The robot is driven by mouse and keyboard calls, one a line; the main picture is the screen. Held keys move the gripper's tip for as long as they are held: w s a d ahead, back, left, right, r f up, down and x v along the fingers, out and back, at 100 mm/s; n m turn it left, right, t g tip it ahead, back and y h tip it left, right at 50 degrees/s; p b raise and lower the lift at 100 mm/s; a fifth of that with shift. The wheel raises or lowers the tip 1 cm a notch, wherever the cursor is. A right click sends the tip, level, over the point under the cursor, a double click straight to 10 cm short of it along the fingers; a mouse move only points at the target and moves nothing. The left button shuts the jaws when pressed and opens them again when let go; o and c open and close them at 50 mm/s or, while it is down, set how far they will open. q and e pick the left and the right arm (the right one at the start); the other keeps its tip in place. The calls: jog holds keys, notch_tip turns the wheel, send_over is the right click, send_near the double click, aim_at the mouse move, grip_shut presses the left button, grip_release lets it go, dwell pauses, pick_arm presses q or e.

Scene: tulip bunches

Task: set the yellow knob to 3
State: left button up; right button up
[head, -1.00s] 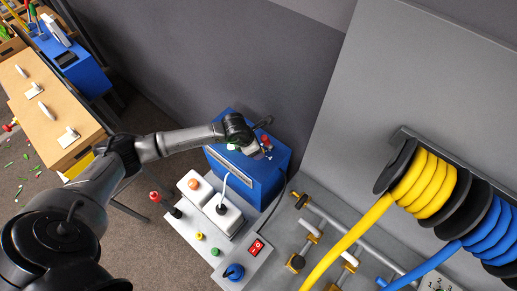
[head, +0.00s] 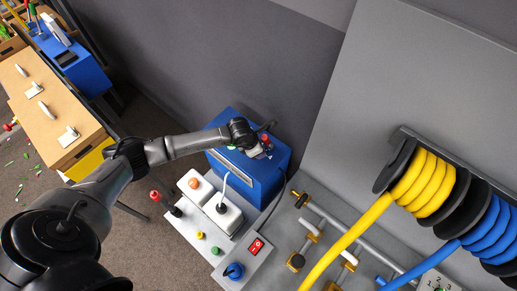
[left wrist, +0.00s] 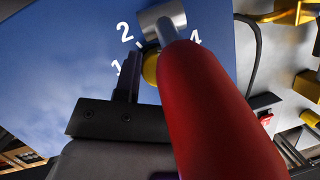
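The yellow knob (left wrist: 151,68) is on the face of a blue box (left wrist: 60,65), partly hidden by a red-handled lever (left wrist: 205,100) and a finger. White numerals 1, 2 and 4 show around it; no 3 is visible. In the head view my left gripper (head: 254,151) is at the blue box (head: 262,180), knob hidden. My right gripper is out of view.
The red lever grip (head: 266,139) stands close to the left gripper. A grey panel (head: 190,229) with switches and sockets lies in front of the box. Pipes with valves (head: 312,237) and a yellow hose (head: 350,238) are to the right.

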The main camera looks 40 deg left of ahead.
pick_arm(q)
jog(key=c, duration=0.4)
jog(key=shift+f+b, duration=0.15)
jog(key=shift+b, duration=0.25)
jog(key=shift+a+m+b, duration=0.1)
jog(key=shift+m+b, duration=0.4)
jog(key=shift+m, duration=0.1)
jog(key=shift+h, duration=0.3)
jog(key=o, duration=0.9)
jog(key=shift+o, duration=0.2)
jog(key=shift+r, duration=0.2)
